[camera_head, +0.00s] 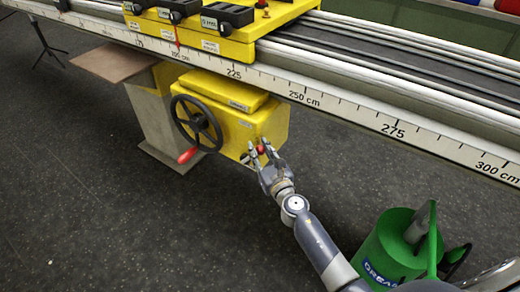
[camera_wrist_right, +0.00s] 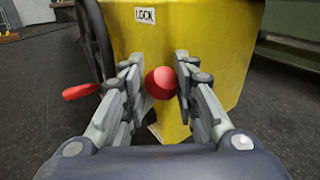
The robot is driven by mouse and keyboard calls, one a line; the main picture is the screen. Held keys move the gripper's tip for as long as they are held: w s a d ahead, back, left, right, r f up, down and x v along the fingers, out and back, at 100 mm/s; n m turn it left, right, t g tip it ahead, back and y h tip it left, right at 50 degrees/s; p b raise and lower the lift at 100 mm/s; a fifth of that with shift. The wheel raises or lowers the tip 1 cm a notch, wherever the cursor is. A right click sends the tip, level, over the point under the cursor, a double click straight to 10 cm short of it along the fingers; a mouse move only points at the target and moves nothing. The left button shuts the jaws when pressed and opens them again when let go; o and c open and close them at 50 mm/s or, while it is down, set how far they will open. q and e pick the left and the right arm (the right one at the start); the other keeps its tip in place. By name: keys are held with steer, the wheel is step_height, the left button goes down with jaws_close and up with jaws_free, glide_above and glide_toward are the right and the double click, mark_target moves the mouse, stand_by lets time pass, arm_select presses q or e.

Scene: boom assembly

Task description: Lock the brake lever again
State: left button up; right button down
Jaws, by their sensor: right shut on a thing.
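The brake lever shows as a red ball knob (camera_wrist_right: 160,83) on the front of the yellow box (camera_wrist_right: 205,40), just below a LOCK label (camera_wrist_right: 145,15). In the head view the knob (camera_head: 261,149) sits low on the right part of the yellow box (camera_head: 232,118). My right gripper (camera_head: 262,152) is at the knob, with one finger on each side; it also shows in the right wrist view (camera_wrist_right: 158,85). It is shut on the knob. The lever's shaft is hidden behind the knob and fingers. My left gripper is not in view.
A black handwheel (camera_head: 196,123) with a red handle (camera_head: 188,155) is left of the knob. The boom rail with a centimetre scale (camera_head: 340,108) runs above. A green container (camera_head: 385,250) stands at the lower right.

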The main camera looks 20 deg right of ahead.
steer(key=c, duration=1.2)
jaws_free()
steer(key=shift+d+f, duration=0.1)
steer(key=shift+c, duration=0.2)
steer(key=shift+s, duration=0.1)
steer(key=s, duration=1.2)
steer(key=shift+d, duration=0.35)
